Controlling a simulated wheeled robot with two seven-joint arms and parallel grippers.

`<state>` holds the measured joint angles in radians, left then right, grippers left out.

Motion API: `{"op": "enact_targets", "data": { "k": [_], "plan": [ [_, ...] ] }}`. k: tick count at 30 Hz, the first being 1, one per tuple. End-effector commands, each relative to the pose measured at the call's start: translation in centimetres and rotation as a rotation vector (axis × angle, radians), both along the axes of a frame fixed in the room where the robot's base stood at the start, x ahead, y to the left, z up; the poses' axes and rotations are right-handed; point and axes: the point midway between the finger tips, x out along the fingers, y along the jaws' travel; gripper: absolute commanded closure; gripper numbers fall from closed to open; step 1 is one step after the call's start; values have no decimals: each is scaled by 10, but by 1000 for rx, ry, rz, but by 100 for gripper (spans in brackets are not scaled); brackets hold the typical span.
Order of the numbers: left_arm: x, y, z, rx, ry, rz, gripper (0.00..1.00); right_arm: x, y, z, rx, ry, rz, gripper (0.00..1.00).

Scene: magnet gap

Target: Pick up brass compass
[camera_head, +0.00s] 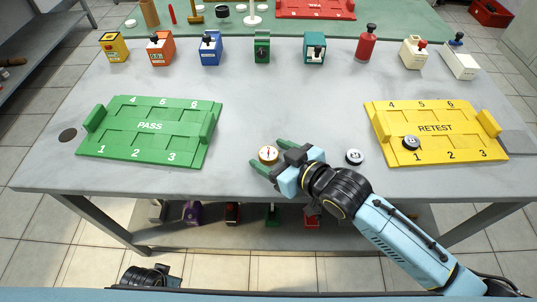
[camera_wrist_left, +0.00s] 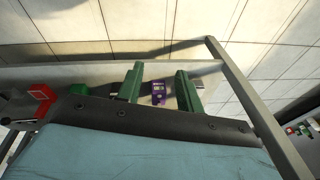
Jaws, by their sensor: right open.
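The brass compass (camera_head: 268,154) is a small round brass-rimmed disc with a pale face and a red needle. It lies on the grey table near the front edge, in the head view. My right gripper (camera_head: 270,158) is open, its green fingers at the compass, one on the near side and one on the far side. Contact cannot be told. My left gripper (camera_wrist_left: 160,88) is open and empty in the left wrist view, below the tabletop. The compass is not seen in the left wrist view.
A green PASS tray (camera_head: 150,126) lies left and a yellow RETEST tray (camera_head: 437,127) right, with a black round item (camera_head: 411,143) on it. A white-faced round item (camera_head: 355,156) lies right of my right gripper. Several devices line the back. The table's middle is clear.

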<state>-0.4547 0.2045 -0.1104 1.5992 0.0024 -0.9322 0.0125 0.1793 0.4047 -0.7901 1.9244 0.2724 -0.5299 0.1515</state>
Motion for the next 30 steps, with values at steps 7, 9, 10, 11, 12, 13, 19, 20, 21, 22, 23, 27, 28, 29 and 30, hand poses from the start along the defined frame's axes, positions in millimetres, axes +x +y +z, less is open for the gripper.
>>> {"op": "enact_targets", "data": {
  "k": [7, 9, 10, 11, 12, 13, 19, 20, 21, 22, 23, 27, 28, 29, 30],
  "plan": [
    [0, 0, 0, 0, 0, 0, 64, 0, 0, 0, 0, 0, 0, 49],
    [0, 0, 0, 0, 0, 0, 64, 0, 0, 0, 0, 0, 0, 58],
    [0, 0, 0, 0, 0, 0, 64, 0, 0, 0, 0, 0, 0, 62],
    [0, 0, 0, 0, 0, 0, 64, 0, 0, 0, 0, 0, 0, 66],
    [0, 0, 0, 0, 0, 0, 64, 0, 0, 0, 0, 0, 0, 72],
    [0, 0, 0, 0, 0, 0, 64, 0, 0, 0, 0, 0, 0, 76],
    [0, 0, 0, 0, -1, -1, 64, 0, 0, 1, 1, -1, 0, 83],
    [0, 0, 0, 0, -1, -1, 64, 0, 0, 1, 1, -1, 0, 83],
    [0, 0, 0, 0, -1, -1, 64, 0, 0, 1, 1, -1, 0, 83],
    [0, 0, 0, 0, -1, -1, 64, 0, 0, 1, 1, -1, 0, 83],
    [0, 0, 0, 0, -1, -1, 64, 0, 0, 2, 1, -1, 0, 83],
    [-1, 0, 0, -1, -4, -3, 64, 0, 0, 7, 1, -1, 0, 83],
    [-2, 0, -1, -1, -1, -2, 64, 0, 0, 9, 1, -1, 0, 83],
    [-5, 2, -5, 1, 6, -2, 64, 0, 0, 11, 2, -2, 0, 83],
    [-8, 2, -11, 2, 11, -3, 64, 0, 0, 14, 2, -2, 0, 83]
  ]
}}
